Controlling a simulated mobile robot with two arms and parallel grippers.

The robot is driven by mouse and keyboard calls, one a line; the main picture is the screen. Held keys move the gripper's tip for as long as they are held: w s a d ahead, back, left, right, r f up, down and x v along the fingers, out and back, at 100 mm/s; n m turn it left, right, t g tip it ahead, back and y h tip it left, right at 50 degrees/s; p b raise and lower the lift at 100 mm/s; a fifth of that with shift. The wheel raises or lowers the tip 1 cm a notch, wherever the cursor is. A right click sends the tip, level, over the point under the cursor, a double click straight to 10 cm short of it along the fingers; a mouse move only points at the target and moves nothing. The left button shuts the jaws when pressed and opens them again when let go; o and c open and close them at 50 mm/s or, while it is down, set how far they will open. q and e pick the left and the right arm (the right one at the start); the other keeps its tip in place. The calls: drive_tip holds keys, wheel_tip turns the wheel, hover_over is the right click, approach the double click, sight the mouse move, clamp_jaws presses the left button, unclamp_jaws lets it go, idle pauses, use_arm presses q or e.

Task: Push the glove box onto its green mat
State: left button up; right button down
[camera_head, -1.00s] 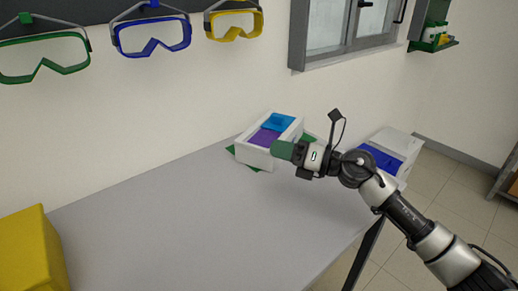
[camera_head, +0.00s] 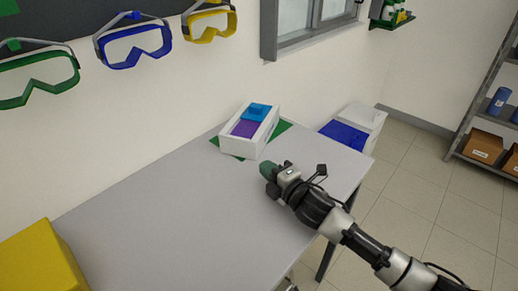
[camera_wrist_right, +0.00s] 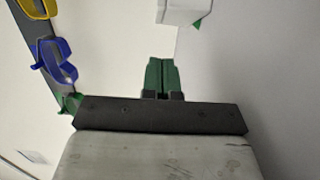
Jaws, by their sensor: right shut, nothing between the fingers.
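The glove box (camera_head: 266,137) is a white open-topped box with purple and blue contents. It stands on the green mat (camera_head: 230,148) at the back of the grey table, and green shows on both its left and right sides. In the right wrist view the box (camera_wrist_right: 184,12) shows at the top, with a green corner of the mat (camera_wrist_right: 198,22) beside it. My right gripper (camera_head: 266,169), with green fingertips, is shut and empty in front of the box, apart from it. Its shut fingers also show in the wrist view (camera_wrist_right: 161,75). My left gripper is out of view.
The grey table (camera_head: 185,205) is clear in front and to the left. A yellow block (camera_head: 40,262) stands at the front left. A white bin with a blue front (camera_head: 345,133) is beyond the right table end. Goggles (camera_head: 135,45) hang on the wall.

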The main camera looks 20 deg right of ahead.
sight(252, 144)
drive_tip(key=w, duration=0.4)
drive_tip(key=w+a, duration=0.1)
drive_tip(key=w, duration=0.1)
drive_tip(key=shift+r+p, duration=0.1)
drive_tip(key=shift+p, duration=0.3)
drive_tip(key=shift+w+d, duration=0.35)
drive_tip(key=shift+w, duration=0.45)
